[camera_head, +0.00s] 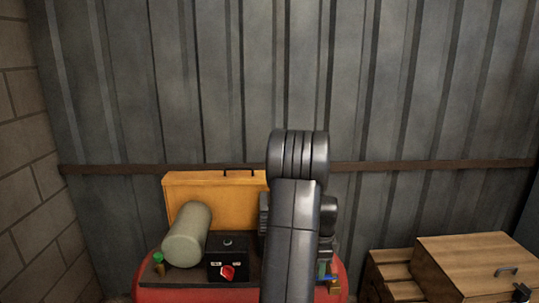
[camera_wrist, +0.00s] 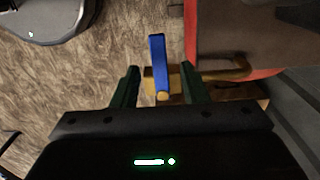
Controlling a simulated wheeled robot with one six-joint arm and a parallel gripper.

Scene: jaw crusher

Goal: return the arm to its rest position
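My arm (camera_head: 292,240) rises in the middle of the head view, in front of a machine with a red tank (camera_head: 190,296); my gripper is hidden there. In the wrist view my gripper (camera_wrist: 160,72) has its two dark green fingers spread apart. A blue lever (camera_wrist: 157,62) on a brass valve (camera_wrist: 163,96) shows between the fingers, with a gap on each side. The gripper holds nothing. The blue lever also shows small in the head view (camera_head: 328,279), just right of my arm. The red tank (camera_wrist: 275,73) also shows at the upper right in the wrist view.
The machine carries a grey-green cylinder (camera_head: 188,236), a black box (camera_head: 227,260) with a red knob (camera_head: 227,272), and an orange panel (camera_head: 215,190). Wooden crates (camera_head: 475,262) stand at the right. A corrugated metal wall (camera_head: 220,80) is behind; a block wall (camera_head: 28,150) is left.

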